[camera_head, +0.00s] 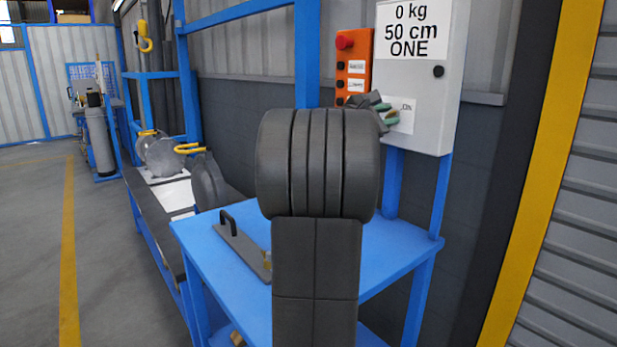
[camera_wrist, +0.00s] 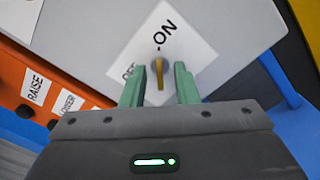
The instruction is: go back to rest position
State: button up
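My gripper (camera_wrist: 159,76) is open in the wrist view, its two green fingers apart. A brass-coloured rotary switch (camera_wrist: 160,72) on a white ON/OFF label (camera_wrist: 186,40) shows between the fingertips, with a gap on each side. The switch handle points toward my gripper; I cannot tell how deep the fingers reach around it. In the head view my gripper (camera_head: 388,111) is beside the grey control box (camera_head: 418,55), partly hidden behind my dark arm. The label (camera_head: 404,112) shows just past the fingers, and the switch is hidden there.
An orange button panel (camera_head: 357,68) with a red button is left of the box. A blue table (camera_head: 395,255) stands below, bearing a grey plate with a handle (camera_head: 243,245). Grey flanged parts (camera_head: 207,183) sit on the bench at left. The floor (camera_head: 110,270) at left is clear.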

jog(key=v, duration=1.4)
jog(key=x, duration=1.4)
jog(key=shift+d, duration=0.1)
jog(key=shift+r+n+p, duration=0.1)
jog(key=shift+n+p, duration=8.7)
jog(key=shift+p, duration=4.25)
